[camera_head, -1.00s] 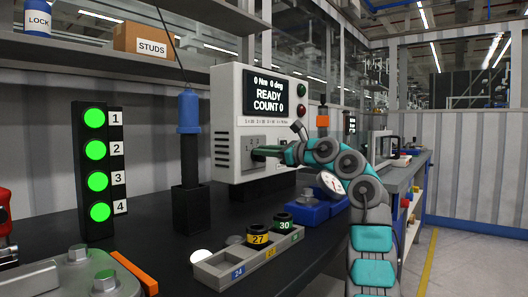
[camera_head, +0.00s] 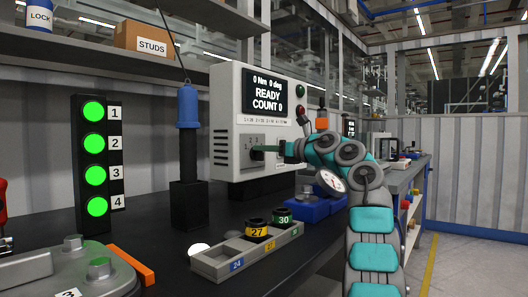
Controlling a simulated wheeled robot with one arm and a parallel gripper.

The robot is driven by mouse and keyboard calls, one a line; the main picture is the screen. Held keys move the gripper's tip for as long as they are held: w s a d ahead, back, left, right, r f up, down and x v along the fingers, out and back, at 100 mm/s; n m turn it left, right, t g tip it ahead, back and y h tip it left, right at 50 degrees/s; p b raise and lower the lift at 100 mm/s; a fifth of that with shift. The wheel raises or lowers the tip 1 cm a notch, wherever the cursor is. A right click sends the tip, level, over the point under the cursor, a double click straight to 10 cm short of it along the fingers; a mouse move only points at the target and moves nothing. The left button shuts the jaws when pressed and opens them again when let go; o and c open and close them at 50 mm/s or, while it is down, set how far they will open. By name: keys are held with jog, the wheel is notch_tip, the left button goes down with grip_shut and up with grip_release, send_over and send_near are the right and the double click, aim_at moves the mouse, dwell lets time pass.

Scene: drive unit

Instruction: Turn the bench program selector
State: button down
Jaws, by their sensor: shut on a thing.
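The bench program selector (camera_head: 252,151) is a grey plate with a knob on the front of the white controller box (camera_head: 226,98), below its screen (camera_head: 276,93). The screen reads "0 Nm 0 deg READY COUNT 0". My gripper (camera_head: 262,149) reaches in from the right and is shut on the selector knob. The knob is mostly hidden by the fingers, so its exact pointing direction cannot be told.
A blue and black tool (camera_head: 188,110) stands left of the box. A socket tray (camera_head: 210,267) with sockets marked 27 and 30 lies in front. A light tower (camera_head: 94,160) shows green lamps 1 to 4. A blue block (camera_head: 312,209) sits near my arm.

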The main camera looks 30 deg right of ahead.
jog(key=shift+d+m, duration=0.1)
jog(key=shift+m, duration=0.3)
jog(key=shift+d+m+p, duration=0.1)
jog(key=shift+m+p, duration=0.25)
jog(key=shift+m, duration=0.55)
jog(key=shift+w+m, duration=0.1)
jog(key=shift+m, duration=0.4)
jog(key=c, duration=0.8)
grip_release()
jog(key=shift+d, duration=0.1)
jog(key=b+v, duration=0.1)
jog(key=v, duration=0.6)
jog(key=shift+s, duration=0.4)
